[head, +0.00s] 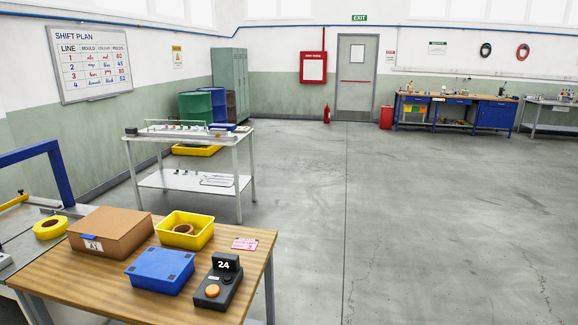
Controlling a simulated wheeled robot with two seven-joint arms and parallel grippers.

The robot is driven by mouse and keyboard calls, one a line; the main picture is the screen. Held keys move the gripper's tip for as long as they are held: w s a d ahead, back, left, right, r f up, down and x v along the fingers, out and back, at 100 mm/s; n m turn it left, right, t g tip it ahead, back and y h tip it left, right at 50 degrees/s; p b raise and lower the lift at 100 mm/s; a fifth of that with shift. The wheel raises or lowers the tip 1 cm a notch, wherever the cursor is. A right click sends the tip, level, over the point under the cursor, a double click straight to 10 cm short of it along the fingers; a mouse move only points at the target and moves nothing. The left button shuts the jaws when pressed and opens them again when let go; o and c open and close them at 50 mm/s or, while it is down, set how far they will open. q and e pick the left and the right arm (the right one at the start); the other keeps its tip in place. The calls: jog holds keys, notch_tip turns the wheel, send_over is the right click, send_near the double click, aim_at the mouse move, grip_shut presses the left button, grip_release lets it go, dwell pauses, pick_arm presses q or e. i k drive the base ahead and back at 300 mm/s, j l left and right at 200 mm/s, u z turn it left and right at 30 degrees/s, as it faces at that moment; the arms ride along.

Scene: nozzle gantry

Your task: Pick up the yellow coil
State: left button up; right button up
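A yellow ring-shaped coil (50,228) lies flat at the left, on a grey surface (30,249) beside the wooden table. Its centre hole faces up, and nothing covers it. Neither of my grippers shows in the head view.
The wooden table (244,262) holds a brown cardboard box (108,233), a yellow bin with a brown ring inside (199,241), a blue lidded box (160,272) and a button box marked 24 (216,289). A blue frame (62,178) stands behind the coil. The floor at right is clear.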

aim_at(48, 229)
jog(key=u, duration=1.45)
